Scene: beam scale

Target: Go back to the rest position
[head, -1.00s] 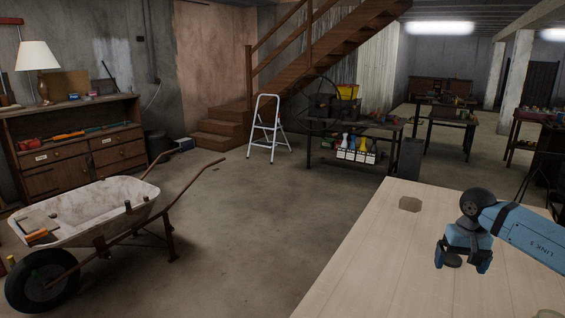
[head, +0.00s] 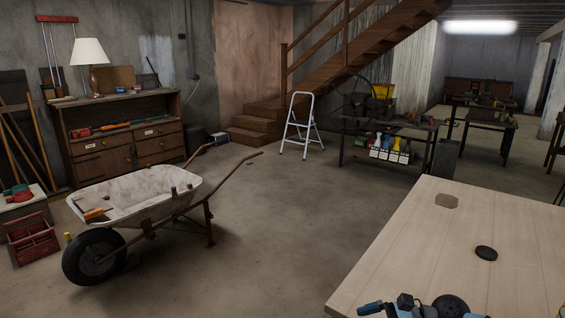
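A wooden tabletop (head: 420,245) fills the lower right of the head view. A small round black disc (head: 486,253) lies flat on it, with no gripper touching it. A flat brownish many-sided patch or piece (head: 447,201) is near the table's far left corner. My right gripper (head: 385,306) shows only in part at the bottom edge, over the near part of the table, left of and nearer than the disc. Its blue and dark parts are cut off by the frame, so its opening is unclear. My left gripper is out of view.
A wheelbarrow (head: 140,197) stands on the floor at left, with a red toolbox (head: 33,238) beside it. A stepladder (head: 302,125) and a workbench (head: 365,127) stand farther back. The tabletop around the disc is clear, and open floor lies left of the table.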

